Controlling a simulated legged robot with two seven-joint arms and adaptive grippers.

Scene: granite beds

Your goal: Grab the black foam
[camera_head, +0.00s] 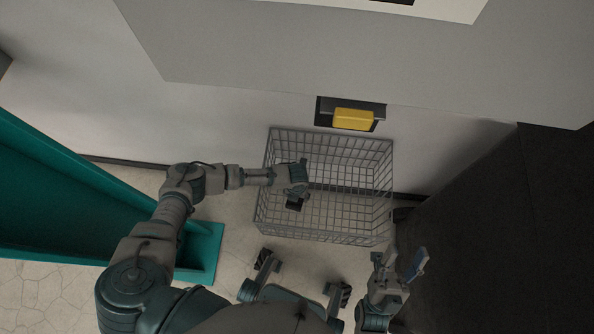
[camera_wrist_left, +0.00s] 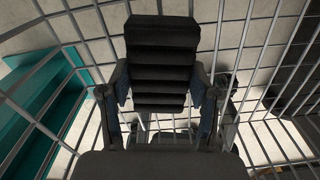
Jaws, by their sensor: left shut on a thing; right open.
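The black foam (camera_wrist_left: 162,60) is a dark ribbed block. It fills the middle of the left wrist view. My left gripper (camera_wrist_left: 165,100) is shut on it, with one finger pressed to each side. In the head view, my left gripper (camera_head: 297,193) reaches over the wire basket (camera_head: 350,240), and a small dark part of the foam (camera_head: 294,206) shows at its tips. The wire mesh lies behind the foam in the wrist view. My right gripper (camera_head: 403,262) is open and empty, to the right of the basket's front corner.
A yellow block (camera_head: 353,118) sits in a dark slot in the pale wall behind the basket. A teal metal structure (camera_head: 70,190) stands at left. A dark panel (camera_head: 510,240) fills the right side. Stone-patterned floor (camera_head: 40,295) shows at lower left.

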